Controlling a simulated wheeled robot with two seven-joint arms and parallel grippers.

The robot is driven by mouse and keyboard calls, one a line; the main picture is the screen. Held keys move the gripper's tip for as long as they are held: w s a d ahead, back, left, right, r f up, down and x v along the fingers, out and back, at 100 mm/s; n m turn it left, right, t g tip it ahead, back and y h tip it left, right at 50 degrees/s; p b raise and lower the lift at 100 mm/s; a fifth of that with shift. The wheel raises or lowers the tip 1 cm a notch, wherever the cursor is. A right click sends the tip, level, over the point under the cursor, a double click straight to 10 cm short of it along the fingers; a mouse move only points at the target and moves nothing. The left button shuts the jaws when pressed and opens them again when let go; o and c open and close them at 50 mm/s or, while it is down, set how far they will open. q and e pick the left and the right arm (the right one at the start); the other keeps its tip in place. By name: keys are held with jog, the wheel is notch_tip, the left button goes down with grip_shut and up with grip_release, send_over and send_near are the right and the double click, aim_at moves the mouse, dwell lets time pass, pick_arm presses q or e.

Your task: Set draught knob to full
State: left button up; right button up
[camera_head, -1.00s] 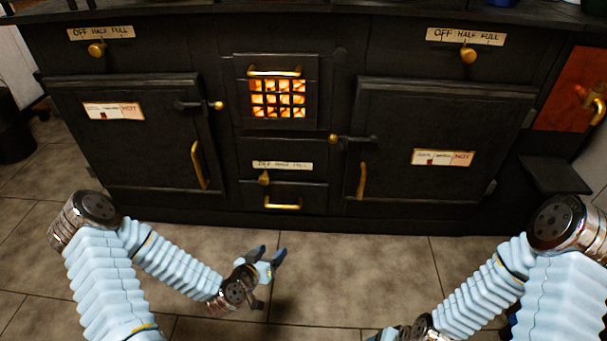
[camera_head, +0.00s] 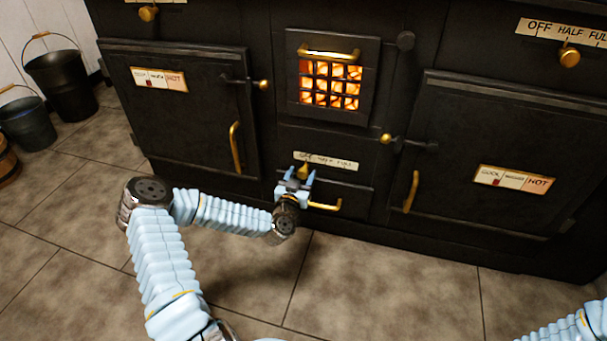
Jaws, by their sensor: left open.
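The brass knob (camera_head: 302,171) sits below the fire grate, under the left, OFF end of its "OFF HALF FULL" label (camera_head: 335,162). My left gripper (camera_head: 296,177) is right in front of this knob, with its fingers open and pointing up at it. The fingers partly cover the knob, and I cannot tell whether they touch it. My right gripper is out of view; only part of my right arm shows at the lower right.
A brass drawer handle (camera_head: 325,205) is just right of my left gripper. The glowing grate (camera_head: 330,85) is above. Similar knobs sit at upper left (camera_head: 148,13) and upper right (camera_head: 569,57). Oven door handles (camera_head: 235,148) flank the middle. Buckets (camera_head: 62,82) stand far left.

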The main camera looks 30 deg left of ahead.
pick_arm(q)
jog(key=shift+x, duration=1)
jog(key=shift+c, duration=0.2)
grip_shut()
jog(key=shift+d, duration=0.15)
